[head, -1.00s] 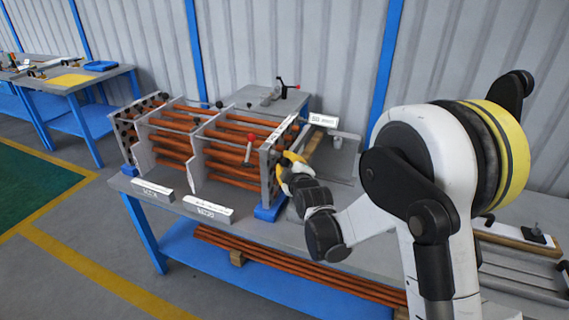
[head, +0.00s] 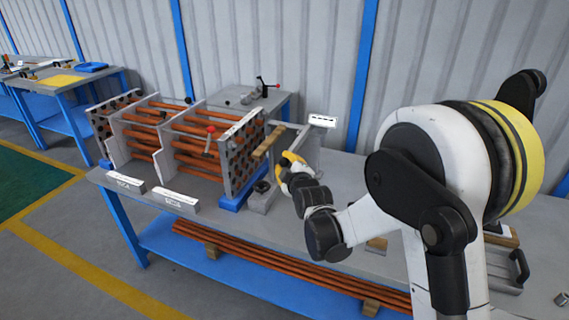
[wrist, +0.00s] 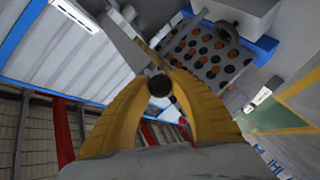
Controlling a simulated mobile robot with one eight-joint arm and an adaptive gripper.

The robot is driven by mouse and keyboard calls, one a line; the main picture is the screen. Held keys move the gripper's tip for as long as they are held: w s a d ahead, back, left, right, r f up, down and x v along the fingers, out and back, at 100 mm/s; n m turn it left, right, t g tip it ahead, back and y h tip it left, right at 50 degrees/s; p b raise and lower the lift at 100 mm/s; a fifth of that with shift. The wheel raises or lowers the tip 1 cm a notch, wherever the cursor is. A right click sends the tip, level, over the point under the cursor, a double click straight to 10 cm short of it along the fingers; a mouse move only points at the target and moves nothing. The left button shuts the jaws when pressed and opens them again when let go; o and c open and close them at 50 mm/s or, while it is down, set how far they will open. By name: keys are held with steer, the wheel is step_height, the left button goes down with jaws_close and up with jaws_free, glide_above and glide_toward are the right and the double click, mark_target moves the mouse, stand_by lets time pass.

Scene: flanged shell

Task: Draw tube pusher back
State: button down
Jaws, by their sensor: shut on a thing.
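My gripper (head: 288,161) is right of the tube bundle, beside its near end plate (head: 240,165). In the wrist view its yellow fingers (wrist: 160,78) are shut on a dark round knob (wrist: 159,87), which looks like the pusher's handle. A grey bar (wrist: 118,43) runs out past the fingers. In the head view my gripper hides most of the pusher. A wooden bar (head: 268,142) lies between the end plate and my gripper. The end plate's holes, dark and orange, show ahead in the wrist view (wrist: 208,50), apart from the fingertips.
Copper tubes (head: 190,140) run through upright grey plates on the bench. A white label (head: 322,121) stands behind my gripper. Red-knobbed handles and two white signs are around the bundle. Long tubes (head: 280,268) lie on the lower shelf. The floor in front is clear.

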steer(key=c, duration=1.1)
jaws_free()
steer(key=shift+d, duration=0.2)
steer(key=v, duration=1.2)
steer(key=shift+d+r, duration=0.1)
steer(key=s+d+r+m+g+h, duration=0.35)
steer(key=s+d+m, duration=0.45)
steer(key=s+d, duration=0.3)
steer(key=s+d+f+m+g, duration=0.1)
steer(key=s+d+m+g, duration=0.1)
steer(key=s, duration=0.6)
steer(key=s+d+f+m+g+h, duration=0.1)
steer(key=s+d+f+m+g, duration=0.1)
steer(key=s+d+m, duration=0.3)
steer(key=s, duration=0.4)
